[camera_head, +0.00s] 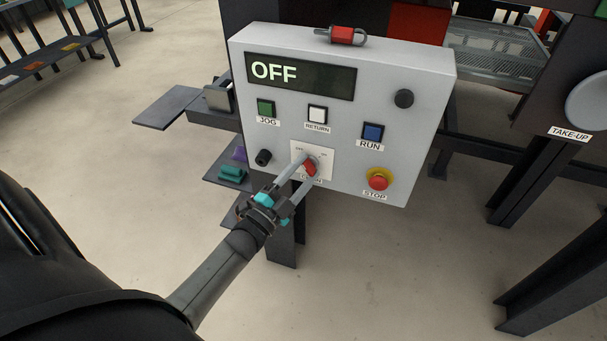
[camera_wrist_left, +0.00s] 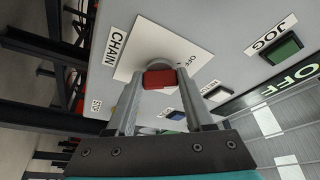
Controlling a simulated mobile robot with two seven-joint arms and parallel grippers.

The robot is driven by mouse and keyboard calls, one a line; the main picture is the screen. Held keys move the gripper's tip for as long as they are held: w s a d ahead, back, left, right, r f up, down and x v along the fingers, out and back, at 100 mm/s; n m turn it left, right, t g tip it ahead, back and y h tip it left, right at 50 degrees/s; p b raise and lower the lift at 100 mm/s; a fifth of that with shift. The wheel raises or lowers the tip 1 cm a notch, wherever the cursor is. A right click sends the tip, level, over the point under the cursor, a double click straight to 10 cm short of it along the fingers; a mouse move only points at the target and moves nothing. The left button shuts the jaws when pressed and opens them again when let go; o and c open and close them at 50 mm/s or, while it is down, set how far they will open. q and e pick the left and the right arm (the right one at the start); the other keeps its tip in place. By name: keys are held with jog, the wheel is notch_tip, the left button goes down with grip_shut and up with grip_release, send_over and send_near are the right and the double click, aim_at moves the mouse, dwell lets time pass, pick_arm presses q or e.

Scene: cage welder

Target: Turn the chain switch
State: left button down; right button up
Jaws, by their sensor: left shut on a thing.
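The chain switch (camera_head: 310,167) is a red knob on a white plate low in the middle of the grey control panel (camera_head: 430,110). The plate is marked OFF and ON. In the left wrist view the red knob (camera_wrist_left: 160,79) sits between my finger ends, with the CHAIN label (camera_wrist_left: 116,46) beside it. My left gripper (camera_head: 306,166) is shut on the knob, reaching in from the lower left. The fingers hide part of the plate and label in the head view. The panel's display (camera_head: 300,76) reads OFF. My right gripper is not in view.
The panel also carries a green JOG button (camera_head: 265,108), a white RETURN button (camera_head: 317,114), a blue RUN button (camera_head: 372,132), a red STOP button (camera_head: 378,179) and black knobs. Dark steel legs (camera_head: 540,170) stand at the right. Open floor (camera_head: 120,150) lies left.

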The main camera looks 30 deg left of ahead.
pick_arm(q)
jog(key=shift+f+n, duration=0.1)
jog(key=shift+n, duration=0.6)
jog(key=shift+n+t+y+b, duration=0.3)
jog(key=shift+n, duration=0.3)
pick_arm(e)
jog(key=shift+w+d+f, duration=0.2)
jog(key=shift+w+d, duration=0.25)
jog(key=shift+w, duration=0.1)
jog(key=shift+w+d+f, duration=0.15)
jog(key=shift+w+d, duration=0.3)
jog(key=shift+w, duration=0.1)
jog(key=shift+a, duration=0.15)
pick_arm(q)
jog(key=c, duration=0.7)
grip_release()
jog(key=o, duration=0.4)
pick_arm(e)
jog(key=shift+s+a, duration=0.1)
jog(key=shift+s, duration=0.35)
